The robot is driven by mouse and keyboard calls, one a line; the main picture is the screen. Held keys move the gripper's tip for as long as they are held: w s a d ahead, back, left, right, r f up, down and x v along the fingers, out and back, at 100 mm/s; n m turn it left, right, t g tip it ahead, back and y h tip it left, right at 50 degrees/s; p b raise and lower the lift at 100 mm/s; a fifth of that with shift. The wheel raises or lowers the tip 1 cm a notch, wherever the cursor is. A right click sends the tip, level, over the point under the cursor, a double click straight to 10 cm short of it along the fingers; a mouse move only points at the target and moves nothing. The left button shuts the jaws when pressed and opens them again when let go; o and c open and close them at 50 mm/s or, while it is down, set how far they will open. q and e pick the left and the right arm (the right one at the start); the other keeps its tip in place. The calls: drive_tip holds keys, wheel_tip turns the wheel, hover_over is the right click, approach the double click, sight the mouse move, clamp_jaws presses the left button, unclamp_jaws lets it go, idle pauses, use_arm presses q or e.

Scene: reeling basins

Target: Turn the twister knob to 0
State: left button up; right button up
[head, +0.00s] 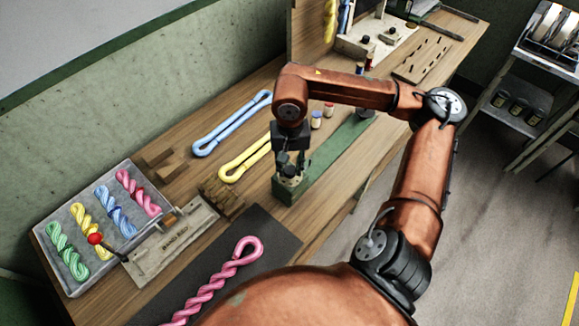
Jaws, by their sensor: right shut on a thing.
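My right gripper (291,172) points down at the near end of a long green base (318,172) on the bench. It is shut on a small pale knob (290,182), which I take to be the twister knob. The gripper hides most of the knob, and no number or pointer mark on it can be read. A dark round part (366,112) stands at the far end of the green base. My left gripper is not in view.
A blue skein (230,125) and a yellow skein (243,160) lie left of the green base. A twisted pink skein (222,275) lies on a dark mat (262,232) in front. A grey tray (62,283) of twisted skeins stands at the left. Small spools (316,120) stand behind my gripper.

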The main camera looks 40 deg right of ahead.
sight(290, 169)
idle(0.3)
drive_tip(key=o, duration=1.1)
drive_tip(key=shift+o, duration=0.2)
wheel_tip(290, 169, up, 12)
drive_tip(key=shift+r, duration=0.1)
